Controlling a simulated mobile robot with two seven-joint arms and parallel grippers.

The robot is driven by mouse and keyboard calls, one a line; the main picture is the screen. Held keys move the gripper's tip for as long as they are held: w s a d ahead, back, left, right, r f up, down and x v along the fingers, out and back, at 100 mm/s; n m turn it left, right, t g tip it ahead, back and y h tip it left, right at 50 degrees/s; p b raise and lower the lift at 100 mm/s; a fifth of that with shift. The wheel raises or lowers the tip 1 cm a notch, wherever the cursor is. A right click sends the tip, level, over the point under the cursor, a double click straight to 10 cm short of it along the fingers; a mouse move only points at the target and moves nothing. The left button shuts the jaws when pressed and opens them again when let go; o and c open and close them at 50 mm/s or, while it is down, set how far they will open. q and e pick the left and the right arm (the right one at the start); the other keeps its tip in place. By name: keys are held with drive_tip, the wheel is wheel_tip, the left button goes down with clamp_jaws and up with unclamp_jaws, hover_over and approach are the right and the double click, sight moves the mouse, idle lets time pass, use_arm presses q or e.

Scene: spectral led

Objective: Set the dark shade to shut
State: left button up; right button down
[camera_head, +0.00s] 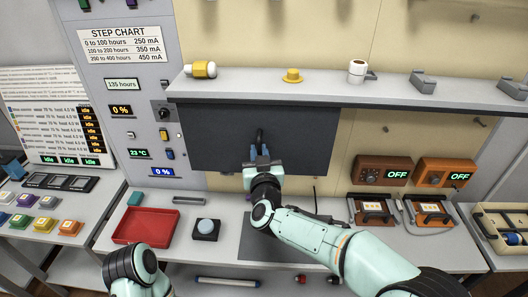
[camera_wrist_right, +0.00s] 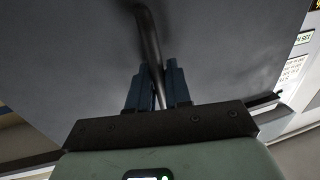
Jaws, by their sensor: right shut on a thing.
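The dark shade (camera_head: 220,135) is a flat dark grey panel hanging below the shelf, in front of the back wall. Its dark handle (camera_head: 260,138) sticks out near the middle of the panel. My right gripper (camera_head: 260,154) is shut on the handle. In the right wrist view the blue fingers (camera_wrist_right: 157,88) stand on either side of the handle bar (camera_wrist_right: 149,45), with the grey shade (camera_wrist_right: 80,50) filling most of the view behind. Part of my left arm shows at the bottom left of the head view, but its gripper is out of sight.
A shelf (camera_head: 330,95) above the shade carries a yellow-and-white cylinder (camera_head: 200,70), a yellow knob-like piece (camera_head: 292,76) and a white roll (camera_head: 357,70). On the bench are a red tray (camera_head: 147,226), a dark button box (camera_head: 206,229) and orange devices (camera_head: 382,170) at right.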

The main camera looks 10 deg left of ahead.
drive_tip(key=shift+s+a+r, duration=0.1)
drive_tip(key=shift+a, duration=0.15)
drive_tip(key=c, duration=1.3)
unclamp_jaws()
drive_tip(key=shift+o, duration=0.2)
drive_tip(key=shift+a, duration=0.1)
use_arm(q)
drive_tip(key=shift+s+f+b, duration=0.65)
drive_tip(key=shift+f+b, duration=0.15)
drive_tip(key=shift+f, duration=0.2)
drive_tip(key=shift+s+f+b, duration=0.65)
drive_tip(key=shift+f+b, duration=0.15)
drive_tip(key=shift+f, duration=0.2)
use_arm(e)
drive_tip(key=v, duration=1.3)
drive_tip(key=shift+d, duration=0.2)
drive_tip(key=shift+s, duration=0.1)
